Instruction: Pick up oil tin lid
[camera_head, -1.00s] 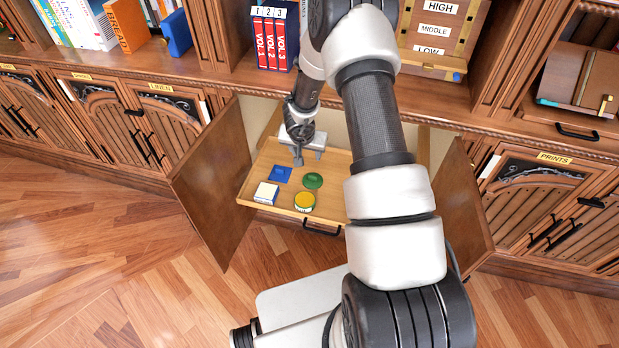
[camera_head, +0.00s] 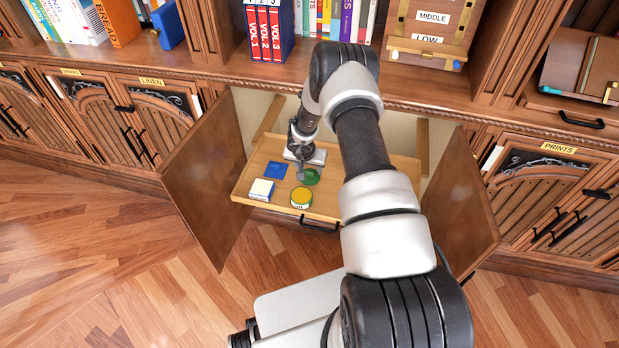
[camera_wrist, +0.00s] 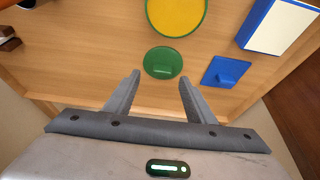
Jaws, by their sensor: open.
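A round green lid (camera_head: 312,178) with a small raised grip lies flat on the pulled-out wooden drawer, behind a round tin (camera_head: 301,198) with a green side and yellow top. The lid also shows in the wrist view (camera_wrist: 163,60), with its grip towards my fingers. My gripper (camera_wrist: 160,78) is open and empty. Its two fingers point at the lid and straddle its line in the wrist view, the lid lying just beyond the tips. In the head view my gripper (camera_head: 301,174) is at the lid's left edge and partly covers it. Whether it touches cannot be told.
A square blue lid (camera_head: 276,170) and a blue box with a white top (camera_head: 261,189) lie left on the drawer (camera_head: 326,206). Open cabinet doors stand on the left (camera_head: 207,180) and right (camera_head: 462,205). A shelf ledge is above the drawer.

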